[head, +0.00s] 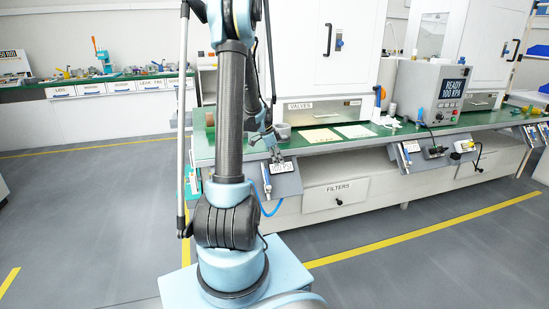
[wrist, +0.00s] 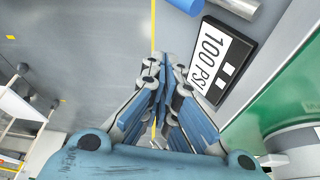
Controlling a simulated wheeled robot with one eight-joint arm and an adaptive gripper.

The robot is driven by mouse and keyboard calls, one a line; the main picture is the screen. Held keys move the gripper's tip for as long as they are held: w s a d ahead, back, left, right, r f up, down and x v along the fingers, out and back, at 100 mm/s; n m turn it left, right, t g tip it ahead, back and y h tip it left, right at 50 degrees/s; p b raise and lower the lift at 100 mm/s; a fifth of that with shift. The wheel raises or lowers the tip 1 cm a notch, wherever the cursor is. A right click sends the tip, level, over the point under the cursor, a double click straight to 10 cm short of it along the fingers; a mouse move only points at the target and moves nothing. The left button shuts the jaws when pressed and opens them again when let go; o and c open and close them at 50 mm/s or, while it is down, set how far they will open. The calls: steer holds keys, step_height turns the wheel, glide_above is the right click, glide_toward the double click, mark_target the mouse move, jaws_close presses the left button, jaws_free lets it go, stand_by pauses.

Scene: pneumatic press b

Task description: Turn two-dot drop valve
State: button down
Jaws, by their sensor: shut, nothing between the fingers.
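A dark plate (wrist: 222,62) reading "100 PSI" with two white square marks shows in the wrist view. It lies on a grey sloped panel (head: 287,183) at the bench's front left in the head view. At the top of the wrist view, a blue handle end (wrist: 188,5) and a metal cylinder (wrist: 235,7) are cut off by the frame. A blue-and-white valve handle (head: 266,178) shows on that panel. My gripper (wrist: 165,75) is shut and empty, left of the plate and apart from the blue handle in the wrist view. In the head view my gripper (head: 274,155) is above the panel, partly hidden.
More sloped panels stand to the right, one with a blue-and-white handle (head: 405,154). The green bench top (head: 375,143) holds papers and a grey box (head: 430,92) reading "READY 100 KPA". A FILTERS drawer (head: 334,194) is below. The floor in front is clear.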

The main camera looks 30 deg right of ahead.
mark_target(270, 170)
steer(key=shift+w+a+f, duration=0.15)
steer(key=shift+a+f, duration=0.2)
steer(key=shift+f, duration=0.5)
steer(key=shift+w+a+f, duration=0.15)
steer(key=shift+a+f, duration=0.2)
steer(key=shift+f, duration=0.5)
steer(key=shift+w+a+f, duration=0.15)
steer(key=shift+a+f, duration=0.2)
steer(key=shift+f, duration=0.5)
steer(key=shift+w+a, duration=0.35)
steer(key=shift+a, duration=0.4)
